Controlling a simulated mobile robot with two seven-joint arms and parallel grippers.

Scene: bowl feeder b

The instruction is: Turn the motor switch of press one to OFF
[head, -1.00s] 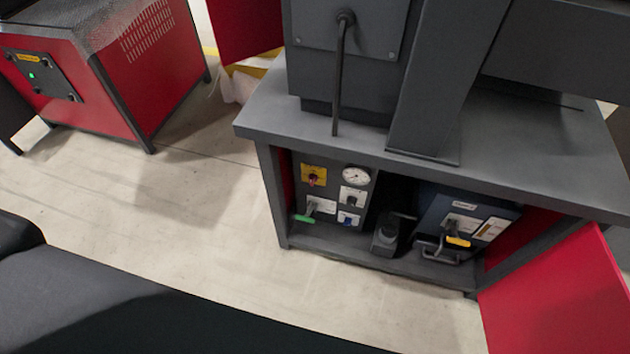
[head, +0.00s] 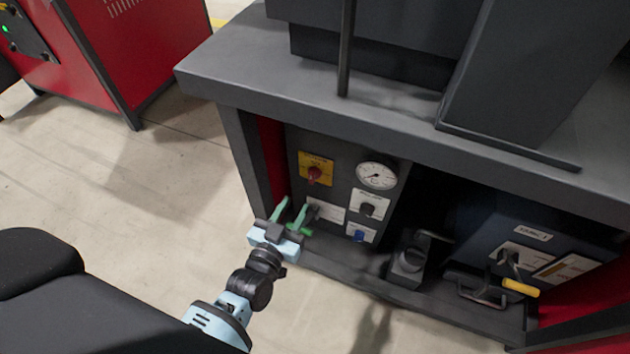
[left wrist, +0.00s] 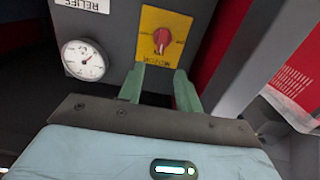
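The motor switch is a red rotary knob (head: 314,173) on a yellow plate (head: 304,160), high on the grey panel inside the press bench. In the left wrist view the red knob (left wrist: 162,39) and its yellow plate (left wrist: 174,20) appear upside down; I cannot read the knob's setting. My left gripper (head: 294,205) is in front of the panel, below and slightly left of the knob. It also shows in the left wrist view (left wrist: 160,70), its two green fingers apart with nothing between them, pointing towards the plate and apparently short of it. My right gripper is not in view.
The bench top (head: 290,100) overhangs the panel. A black lever unit (head: 408,262) and a blue box with a yellow handle (head: 520,287) stand further right.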

